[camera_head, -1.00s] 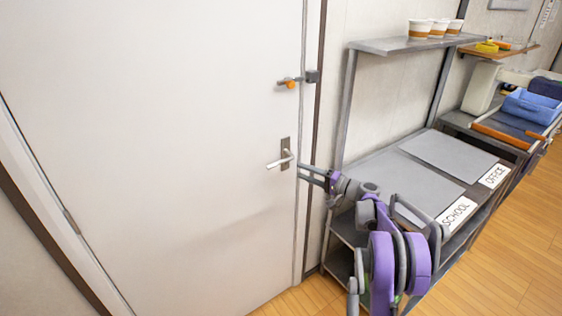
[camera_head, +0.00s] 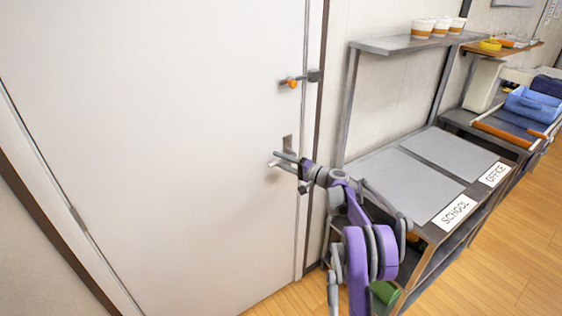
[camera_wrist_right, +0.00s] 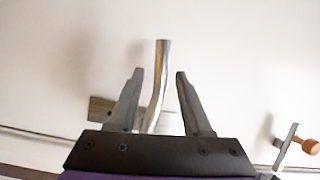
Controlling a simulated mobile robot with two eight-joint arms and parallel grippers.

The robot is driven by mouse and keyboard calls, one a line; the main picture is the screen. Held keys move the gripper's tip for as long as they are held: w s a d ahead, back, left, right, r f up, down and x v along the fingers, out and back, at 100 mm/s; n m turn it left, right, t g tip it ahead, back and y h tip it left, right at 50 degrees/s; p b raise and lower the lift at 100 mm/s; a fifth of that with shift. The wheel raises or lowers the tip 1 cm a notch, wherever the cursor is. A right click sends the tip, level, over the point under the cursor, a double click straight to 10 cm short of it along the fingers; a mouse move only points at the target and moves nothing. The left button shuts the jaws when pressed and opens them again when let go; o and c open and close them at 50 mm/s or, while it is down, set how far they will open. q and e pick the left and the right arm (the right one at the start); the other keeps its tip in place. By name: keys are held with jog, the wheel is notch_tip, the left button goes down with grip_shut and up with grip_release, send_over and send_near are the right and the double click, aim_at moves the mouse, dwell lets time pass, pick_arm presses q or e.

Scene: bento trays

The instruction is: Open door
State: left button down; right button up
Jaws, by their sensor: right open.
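A white door (camera_head: 150,140) fills the left of the head view and looks closed. Its lever handle (camera_head: 272,163) is on the right side of the door, partly hidden by my right gripper (camera_head: 285,160). In the right wrist view the metal handle (camera_wrist_right: 160,80) stands between the two open fingers of my right gripper (camera_wrist_right: 155,85), with a gap on each side. A latch with an orange knob (camera_head: 292,83) is above the handle; its orange knob (camera_wrist_right: 309,146) also shows at the right of the wrist view. My left gripper is not in view.
A grey shelf cart with SCHOOL (camera_head: 454,210) and OFFICE (camera_head: 493,175) labels stands right of the door, close to my right arm. Several cups (camera_head: 441,27) sit on its upper shelf (camera_head: 390,45). A blue bin (camera_head: 533,104) is farther right. Wooden floor (camera_head: 490,270) is free at lower right.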

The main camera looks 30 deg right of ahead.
grip_shut()
dwell(1.3)
